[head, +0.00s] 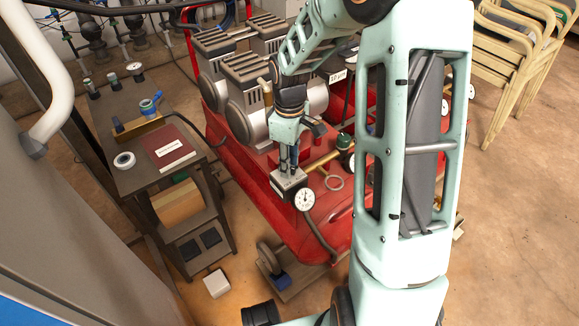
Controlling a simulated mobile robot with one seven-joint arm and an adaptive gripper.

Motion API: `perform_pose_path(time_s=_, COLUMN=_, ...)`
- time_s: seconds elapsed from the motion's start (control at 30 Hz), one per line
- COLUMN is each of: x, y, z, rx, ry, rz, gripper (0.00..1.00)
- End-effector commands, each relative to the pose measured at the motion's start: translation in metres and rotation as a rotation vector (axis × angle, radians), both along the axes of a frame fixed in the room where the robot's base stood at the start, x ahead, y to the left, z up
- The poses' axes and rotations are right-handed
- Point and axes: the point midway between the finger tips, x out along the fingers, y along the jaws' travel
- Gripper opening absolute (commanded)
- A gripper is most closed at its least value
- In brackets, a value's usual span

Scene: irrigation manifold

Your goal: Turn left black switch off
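My gripper (289,168) points down at the red compressor, with its fingertips at the top of a small grey box. The fingers look close together, but the view is too small to show whether they are shut or touching the box. The grey box (290,186) has a dark top and a round white gauge (304,200) at its front right. I cannot make out a black switch for certain; any lever on top of the box is hidden by the fingers or too small to tell.
The red compressor tank (318,236) carries grey motors (247,85) behind my gripper. A dark cart (128,125) with a maroon book (168,146) and tape roll (124,160) stands left. A white block (216,283) lies on the floor.

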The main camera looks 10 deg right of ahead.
Motion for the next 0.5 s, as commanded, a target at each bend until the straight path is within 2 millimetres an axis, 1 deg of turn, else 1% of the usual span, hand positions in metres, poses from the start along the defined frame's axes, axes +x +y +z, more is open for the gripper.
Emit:
perform_pose_path(time_s=0.07, x=-0.0003, y=0.0001, z=-0.0037, rx=0.001, ry=0.001, rz=0.000, gripper=0.28)
perform_pose_path(time_s=0.33, x=-0.0002, y=0.0001, z=-0.0036, rx=0.000, ry=0.000, rz=-0.001, gripper=0.27)
perform_pose_path(time_s=0.5, x=-0.0002, y=0.0001, z=-0.0034, rx=0.000, ry=0.000, rz=-0.001, gripper=0.08)
